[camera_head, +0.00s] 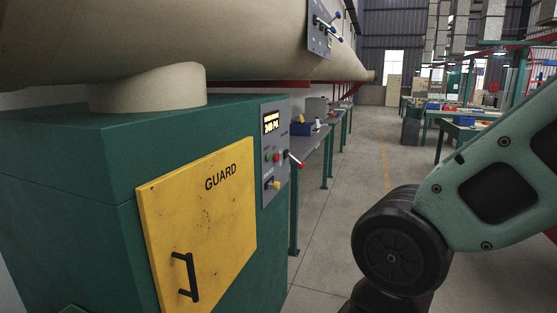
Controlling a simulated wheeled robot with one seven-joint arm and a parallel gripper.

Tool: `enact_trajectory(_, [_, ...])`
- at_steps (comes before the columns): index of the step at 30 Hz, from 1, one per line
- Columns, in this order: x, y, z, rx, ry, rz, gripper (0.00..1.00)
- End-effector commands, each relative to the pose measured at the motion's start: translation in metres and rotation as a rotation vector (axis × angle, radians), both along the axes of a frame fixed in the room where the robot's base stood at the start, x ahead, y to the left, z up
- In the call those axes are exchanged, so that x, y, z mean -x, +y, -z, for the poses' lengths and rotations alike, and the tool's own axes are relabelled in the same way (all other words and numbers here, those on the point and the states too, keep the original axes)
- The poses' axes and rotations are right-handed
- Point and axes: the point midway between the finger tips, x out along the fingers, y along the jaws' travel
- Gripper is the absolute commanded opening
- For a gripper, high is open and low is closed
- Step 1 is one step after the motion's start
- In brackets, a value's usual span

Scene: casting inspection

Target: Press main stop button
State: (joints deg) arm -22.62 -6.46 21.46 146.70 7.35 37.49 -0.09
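A grey control panel (281,118) is mounted on the right end of the green machine cabinet (60,150). It carries a lit amber display (271,122). Below the display are a small green button and a small red button (276,157), side by side. A lever with a red knob (299,164) sticks out to the right of them. A yellow part (276,184) sits lower on the panel. Which control is the main stop cannot be told for certain. My arm shows at the right, apart from the panel. My gripper is out of view.
A yellow GUARD door (205,220) with a black handle covers the cabinet front. A large beige pipe (180,35) runs above, with a second panel (319,30) bearing levers. A workbench (312,140) stands behind the cabinet. The aisle floor (350,180) is clear.

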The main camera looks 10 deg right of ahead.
Motion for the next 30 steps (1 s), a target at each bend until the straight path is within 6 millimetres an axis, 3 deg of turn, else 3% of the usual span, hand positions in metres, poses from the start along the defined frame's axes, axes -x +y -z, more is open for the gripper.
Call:
enact_trajectory(1, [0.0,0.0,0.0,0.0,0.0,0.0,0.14])
enact_trajectory(3, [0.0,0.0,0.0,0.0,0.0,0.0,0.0])
enact_trajectory(30, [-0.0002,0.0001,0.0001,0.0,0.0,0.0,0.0])
